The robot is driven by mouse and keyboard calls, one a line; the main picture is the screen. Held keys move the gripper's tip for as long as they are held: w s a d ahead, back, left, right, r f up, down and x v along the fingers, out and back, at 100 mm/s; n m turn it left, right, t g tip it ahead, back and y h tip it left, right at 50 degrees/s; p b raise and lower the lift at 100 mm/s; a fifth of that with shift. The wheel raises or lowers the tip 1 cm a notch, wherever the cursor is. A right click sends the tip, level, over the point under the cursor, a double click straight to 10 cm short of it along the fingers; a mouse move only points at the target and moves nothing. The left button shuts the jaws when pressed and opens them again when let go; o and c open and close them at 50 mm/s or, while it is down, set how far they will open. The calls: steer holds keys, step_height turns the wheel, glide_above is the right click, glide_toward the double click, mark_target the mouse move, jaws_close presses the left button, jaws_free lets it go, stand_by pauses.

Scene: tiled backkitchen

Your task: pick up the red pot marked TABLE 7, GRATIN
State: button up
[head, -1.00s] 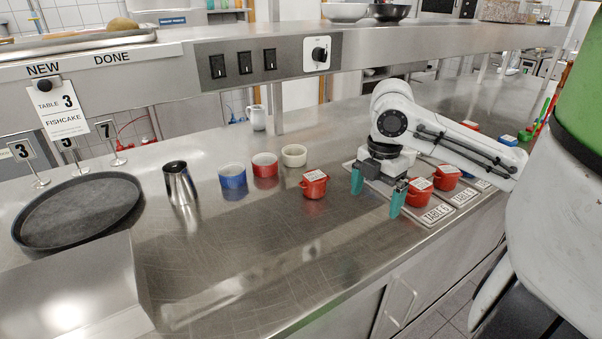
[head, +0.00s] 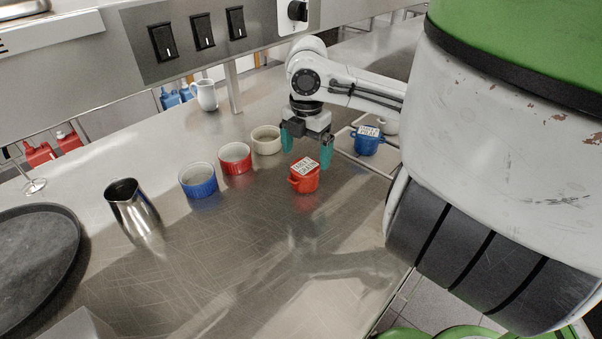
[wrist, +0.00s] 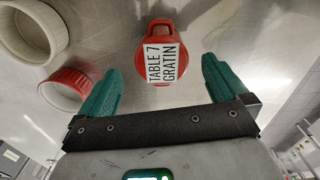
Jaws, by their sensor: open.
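The red pot (head: 303,184) stands upright on the steel counter, with a white label on its lid. In the wrist view the pot (wrist: 145,42) sits ahead of the fingertips, and its label (wrist: 162,64) reads TABLE 7 GRATIN. My gripper (head: 307,156) is open and empty, its teal fingers spread just behind the pot in the head view. In the wrist view the fingers of my gripper (wrist: 160,75) stand to either side of the label's near end.
Blue (head: 198,181), red (head: 235,159) and cream (head: 266,141) ramekins stand left of the pot. A steel jug (head: 131,206) and a dark round tray (head: 35,255) are farther left. A blue labelled pot (head: 367,141) stands to the right. The counter in front is clear.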

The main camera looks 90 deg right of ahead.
mark_target(306, 165)
step_height(306, 165, down, 2)
steer(key=shift+a+f, duration=0.2)
steer(key=shift+f, duration=2.6)
steer(key=c, duration=1.2)
steer(key=shift+r, duration=0.1)
